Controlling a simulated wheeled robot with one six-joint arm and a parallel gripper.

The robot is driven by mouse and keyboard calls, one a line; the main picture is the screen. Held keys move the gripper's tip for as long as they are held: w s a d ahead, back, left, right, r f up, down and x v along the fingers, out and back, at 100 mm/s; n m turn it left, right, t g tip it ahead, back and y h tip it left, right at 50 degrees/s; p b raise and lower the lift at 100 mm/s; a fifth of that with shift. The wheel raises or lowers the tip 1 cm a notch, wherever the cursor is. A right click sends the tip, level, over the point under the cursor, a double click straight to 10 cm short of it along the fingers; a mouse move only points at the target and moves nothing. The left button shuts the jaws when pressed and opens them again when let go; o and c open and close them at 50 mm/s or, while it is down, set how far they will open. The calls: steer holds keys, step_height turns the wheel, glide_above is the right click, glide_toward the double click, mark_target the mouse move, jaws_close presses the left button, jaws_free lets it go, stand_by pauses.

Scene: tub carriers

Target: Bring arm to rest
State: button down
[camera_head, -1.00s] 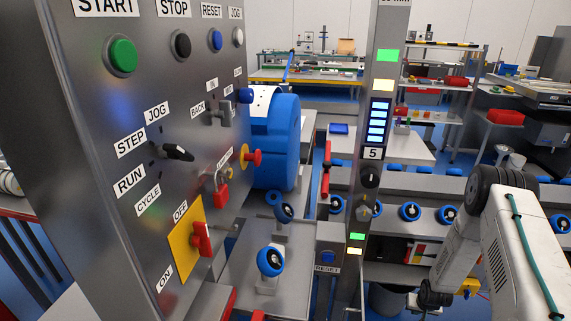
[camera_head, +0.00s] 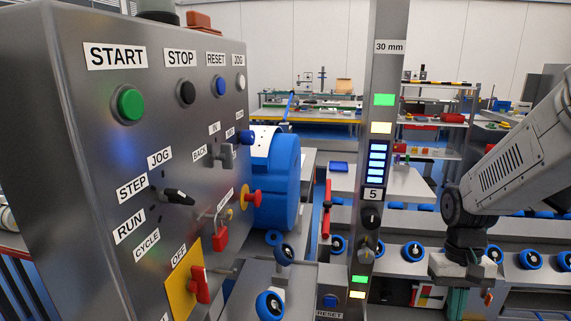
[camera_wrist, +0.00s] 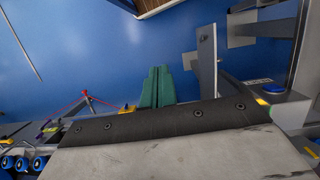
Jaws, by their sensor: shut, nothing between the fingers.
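My arm (camera_head: 525,150) comes in from the right side of the head view. Its forearm slopes down to the left to a dark joint, and the wrist (camera_head: 465,262) hangs below, over the front of the roller conveyor. My gripper shows in the wrist view as two green fingers (camera_wrist: 157,77) side by side above a dark bolted edge. The fingers are shut, with nothing between them, and blue floor lies behind them. In the head view only a bit of green shows below the wrist, so the fingertips are hard to make out there.
A grey control panel (camera_head: 75,150) with buttons and switches fills the left. A metal post (camera_head: 383,120) with lights stands between it and my arm. Blue-wheeled rollers (camera_head: 412,251) line the conveyor behind. A blue drum (camera_head: 280,185) sits beside the panel.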

steer(key=s+a+r+n+t, duration=0.2)
steer(key=s+a+r+t, duration=0.2)
steer(key=s+r, duration=1)
steer(key=s+a, duration=0.1)
steer(key=a, duration=0.2)
steer(key=shift+s+a+r, duration=0.15)
steer(key=shift+s+r, duration=0.1)
